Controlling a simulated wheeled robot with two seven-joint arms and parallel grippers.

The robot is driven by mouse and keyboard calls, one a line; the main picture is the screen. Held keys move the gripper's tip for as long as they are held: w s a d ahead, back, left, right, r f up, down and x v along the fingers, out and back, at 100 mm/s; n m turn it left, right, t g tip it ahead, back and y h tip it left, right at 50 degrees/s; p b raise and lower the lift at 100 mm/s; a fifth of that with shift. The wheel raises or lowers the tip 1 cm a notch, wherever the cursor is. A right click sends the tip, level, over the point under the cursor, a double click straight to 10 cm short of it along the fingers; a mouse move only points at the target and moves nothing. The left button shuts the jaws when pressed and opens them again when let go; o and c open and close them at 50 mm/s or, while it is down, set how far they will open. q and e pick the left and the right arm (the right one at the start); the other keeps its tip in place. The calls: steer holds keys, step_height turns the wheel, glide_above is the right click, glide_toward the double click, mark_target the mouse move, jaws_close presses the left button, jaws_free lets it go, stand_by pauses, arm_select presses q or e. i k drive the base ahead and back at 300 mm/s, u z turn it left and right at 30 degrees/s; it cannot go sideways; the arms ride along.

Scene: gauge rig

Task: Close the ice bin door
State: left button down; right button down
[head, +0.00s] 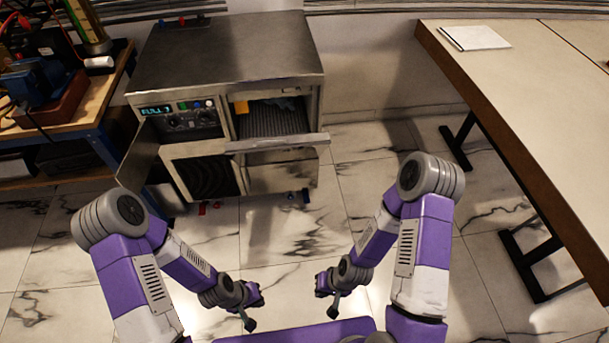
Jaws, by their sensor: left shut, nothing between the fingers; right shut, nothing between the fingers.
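The ice machine (228,50) is a steel cabinet standing on the floor ahead. The ice bin (270,119) is the dark opening in its right half. The ice bin door (277,144) is folded down and sticks out toward me below that opening, so the bin is open. A second panel (139,158) at the cabinet's left side stands swung outward, beside a lit display with knobs. My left gripper (249,322) and my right gripper (334,309) are shut and empty. Both hang low in front of me, well apart from the door.
A workbench (100,90) with tools stands close on the left. A long table (520,110) with a white pad (474,38) stands on the right. Small red and blue pieces lie on the floor by the machine's base. The marble floor between me and the machine is mostly clear.

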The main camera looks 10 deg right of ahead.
mark_target(280, 148)
steer(key=z, duration=0.55)
steer(key=k, duration=0.7)
steer(key=z, duration=0.8)
steer(key=i, duration=0.95)
steer(key=u, duration=0.5)
steer(key=i, duration=0.5)
steer(key=u, duration=0.4)
